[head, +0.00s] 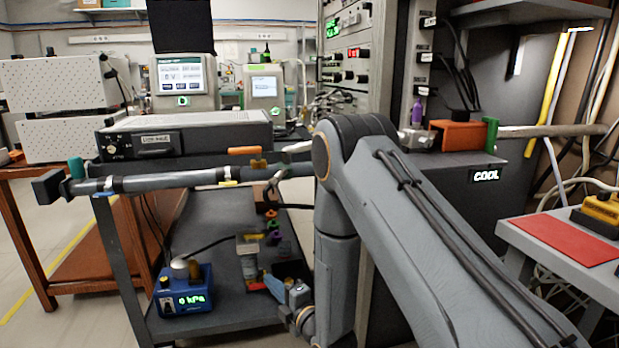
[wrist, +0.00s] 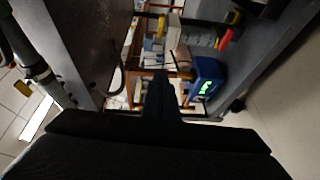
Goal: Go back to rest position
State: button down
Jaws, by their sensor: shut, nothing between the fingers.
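My arm (head: 340,235) reaches in from the lower right of the head view, bends at a raised elbow and hangs down beside the dark cabinet. Its wrist end (head: 297,298) is low, in front of the cart's lower shelf. My gripper (wrist: 160,95) shows in the wrist view as a dark shape at the middle, with its fingers together and nothing held. Its fingertips are hard to make out in the head view. The gripper is apart from the blue pressure gauge box (wrist: 207,76), which also shows on the lower shelf in the head view (head: 186,292).
A grey horizontal tube (head: 170,181) crosses in front of the cart, left of my elbow. The dark cabinet (head: 450,165) marked COOL stands close behind my arm. A side table with a red mat (head: 565,240) is at right. Open floor (head: 60,310) shows at lower left.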

notch_tip(320, 180, up, 6)
jog(key=s+d+m+g+h, duration=0.2)
jog(key=m+g+h, duration=0.25)
jog(key=m, duration=0.25)
jog(key=s+d+r+m+g+h, duration=0.2)
jog(key=s+d+r+m+g, duration=0.15)
jog(key=s, duration=0.75)
jog(key=s+d+r+m+g+h, duration=0.25)
jog(key=s+d+r+m, duration=0.2)
jog(key=s, duration=0.65)
jog(key=s+d+r+m+g+h, duration=0.1)
jog(key=s+d+r+m+g, duration=0.3)
jog(key=s, duration=0.7)
jog(key=d+r+m+p, duration=0.5)
jog(key=d+r+p, duration=0.9)
jog(key=p, duration=0.9)
notch_tip(320, 180, up, 3)
jog(key=shift+s+d+f+m+t+h+p, duration=0.1)
jog(key=shift+s+d+m+t+h+p, duration=0.1)
jog(key=shift+d+m+t+h+p, duration=0.15)
jog(key=c, duration=2.5)
grip_release()
jog(key=shift+d+r, duration=0.2)
jog(key=o, duration=0.7)
jog(key=shift+d, duration=0.1)
jog(key=shift+o, duration=0.2)
